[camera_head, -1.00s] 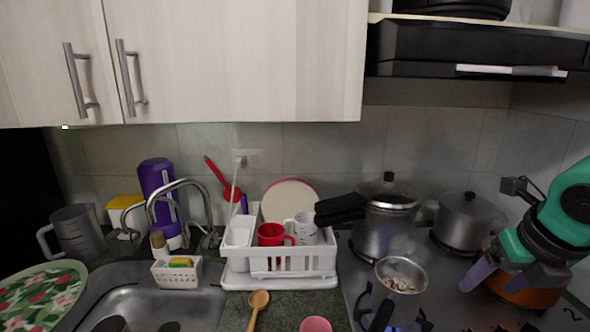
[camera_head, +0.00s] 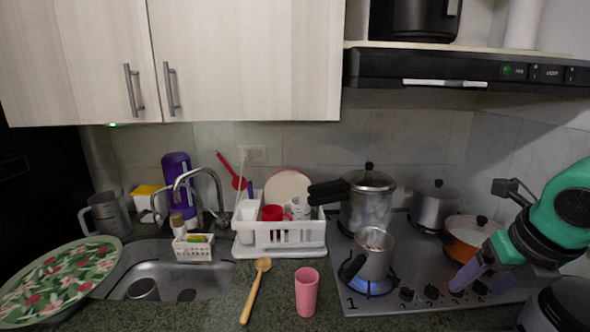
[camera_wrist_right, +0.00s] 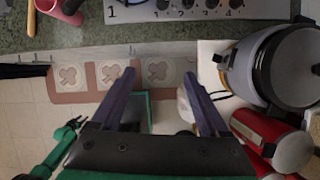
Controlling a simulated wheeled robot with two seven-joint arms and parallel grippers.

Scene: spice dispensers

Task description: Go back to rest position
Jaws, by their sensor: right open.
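My right gripper (camera_head: 482,284) is open and empty at the right of the head view, in front of the stove's right side. In the right wrist view its two purple fingers stand wide apart (camera_wrist_right: 159,74), pointing over the floor in front of the counter. My left gripper (camera_wrist_right: 74,126) shows small at the lower left of the right wrist view, on a green arm. It is too small to tell whether it is open or shut. The left arm is not in the head view.
The stove (camera_head: 425,295) holds a small pot (camera_head: 374,262) over a lit blue flame, a pressure cooker (camera_head: 368,205) and an orange pot (camera_head: 466,232). A pink cup (camera_head: 306,293) and wooden spoon (camera_head: 252,295) are on the counter. A rice cooker (camera_wrist_right: 270,75) is near my right gripper.

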